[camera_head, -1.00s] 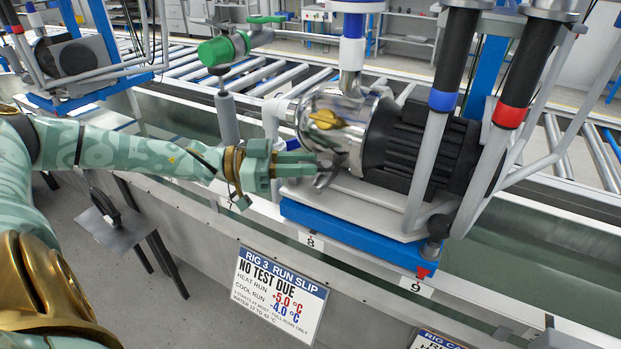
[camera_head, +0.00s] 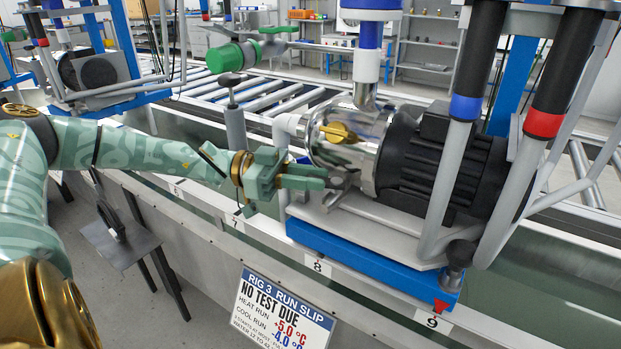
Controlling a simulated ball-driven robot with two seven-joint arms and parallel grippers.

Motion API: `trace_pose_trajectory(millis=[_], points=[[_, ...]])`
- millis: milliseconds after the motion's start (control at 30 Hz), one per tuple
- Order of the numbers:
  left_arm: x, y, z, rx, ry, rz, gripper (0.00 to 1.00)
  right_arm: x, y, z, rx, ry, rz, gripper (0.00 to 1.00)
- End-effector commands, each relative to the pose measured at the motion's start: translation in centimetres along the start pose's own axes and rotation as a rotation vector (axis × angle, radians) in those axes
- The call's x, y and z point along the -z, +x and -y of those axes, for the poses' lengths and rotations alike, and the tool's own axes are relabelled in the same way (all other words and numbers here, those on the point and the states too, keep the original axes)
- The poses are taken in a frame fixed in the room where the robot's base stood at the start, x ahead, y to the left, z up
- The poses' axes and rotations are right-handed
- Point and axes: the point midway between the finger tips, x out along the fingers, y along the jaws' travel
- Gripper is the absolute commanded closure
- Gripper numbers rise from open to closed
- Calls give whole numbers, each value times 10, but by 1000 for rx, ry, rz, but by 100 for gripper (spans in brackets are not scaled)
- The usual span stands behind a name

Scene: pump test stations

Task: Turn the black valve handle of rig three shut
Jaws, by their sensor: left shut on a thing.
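Rig three's pump, with a shiny metal head (camera_head: 355,150) and a black motor (camera_head: 430,165), stands on a blue base (camera_head: 375,265). My left gripper (camera_head: 335,179) reaches in from the left, low in front of the metal head. Its fingers are shut on a small dark grey piece at their tips, which appears to be the black valve handle (camera_head: 347,177). The fingers hide part of it, so its exact angle is unclear. A yellow handle (camera_head: 340,132) on the metal head is just above, apart from the fingers. My right gripper is out of view.
The run slip (camera_head: 283,310) reads "RIG 3" and "NO TEST DUE". Grey and black hoses with blue and red bands rise at the right. A roller conveyor (camera_head: 275,98) runs behind.

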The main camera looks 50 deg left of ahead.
Motion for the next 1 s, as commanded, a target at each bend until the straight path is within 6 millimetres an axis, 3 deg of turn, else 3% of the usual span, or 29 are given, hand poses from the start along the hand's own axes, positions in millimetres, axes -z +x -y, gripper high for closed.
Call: trace_pose_trajectory(millis=[100, 133, 200, 800, 1000], points=[[0, 0, 0, 0, 1, -1, 100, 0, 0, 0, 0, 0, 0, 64], [0, 0, 0, 0, 1, -1, 70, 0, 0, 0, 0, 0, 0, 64], [1, 0, 0, 1, 1, -1, 56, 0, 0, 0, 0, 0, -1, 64], [7, 0, 2, 5, 8, -12, 56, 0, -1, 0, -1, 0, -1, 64], [16, 0, -3, 63, 12, -18, 56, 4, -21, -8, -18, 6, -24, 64]])
